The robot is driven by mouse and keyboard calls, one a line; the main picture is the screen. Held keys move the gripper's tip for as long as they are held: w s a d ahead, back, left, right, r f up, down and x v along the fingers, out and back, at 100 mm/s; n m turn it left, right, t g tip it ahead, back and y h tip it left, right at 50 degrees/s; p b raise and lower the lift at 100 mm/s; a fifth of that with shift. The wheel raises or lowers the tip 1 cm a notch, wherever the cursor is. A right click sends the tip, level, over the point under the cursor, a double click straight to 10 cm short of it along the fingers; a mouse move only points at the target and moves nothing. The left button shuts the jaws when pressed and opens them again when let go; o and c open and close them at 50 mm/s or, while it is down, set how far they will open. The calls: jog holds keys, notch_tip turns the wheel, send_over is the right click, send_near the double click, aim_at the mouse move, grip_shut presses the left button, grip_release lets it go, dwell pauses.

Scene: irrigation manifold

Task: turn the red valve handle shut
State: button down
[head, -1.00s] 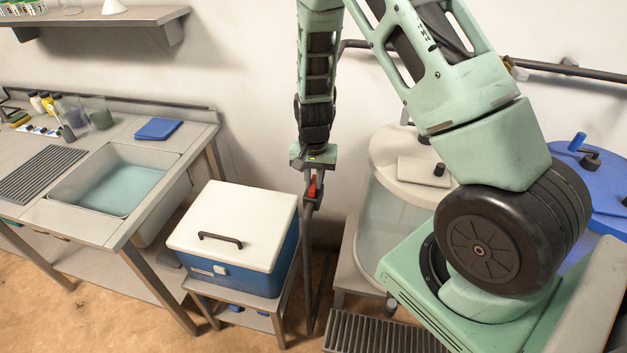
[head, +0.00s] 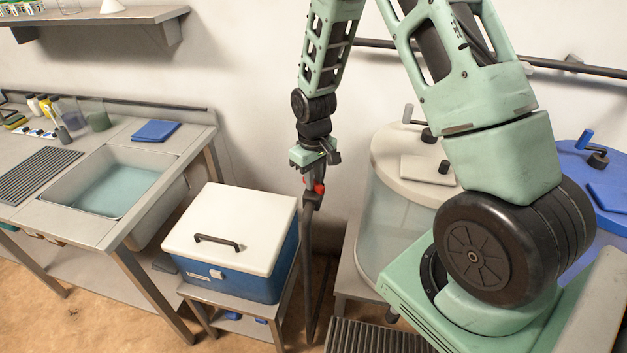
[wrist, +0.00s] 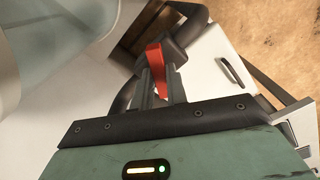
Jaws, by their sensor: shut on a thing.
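The red valve handle (head: 320,188) sits on a dark upright pipe (head: 311,250) between the white-lidded box and the round tank. My gripper (head: 314,178) reaches down to it from above, and its fingers are largely hidden in the head view. In the wrist view the red handle (wrist: 156,58) lies between the two grey fingers of my gripper (wrist: 160,85), which are shut on it. The handle's far end sticks out beyond the fingertips. The valve body is mostly hidden there, so the handle's exact angle to the pipe is hard to tell.
A blue box with a white lid (head: 232,225) stands on a low stand left of the pipe. A pale round tank (head: 395,220) stands close on the right, with a blue tank (head: 590,170) beyond it. A sink counter (head: 130,225) is at the left.

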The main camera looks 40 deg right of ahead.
jog(key=n, duration=0.6)
jog(key=shift+r, duration=0.1)
jog(key=shift+n, duration=0.4)
jog(key=c, duration=1.4)
grip_release()
notch_tip(320, 180, up, 17)
jog(key=b, duration=0.2)
jog(key=shift+r, duration=0.15)
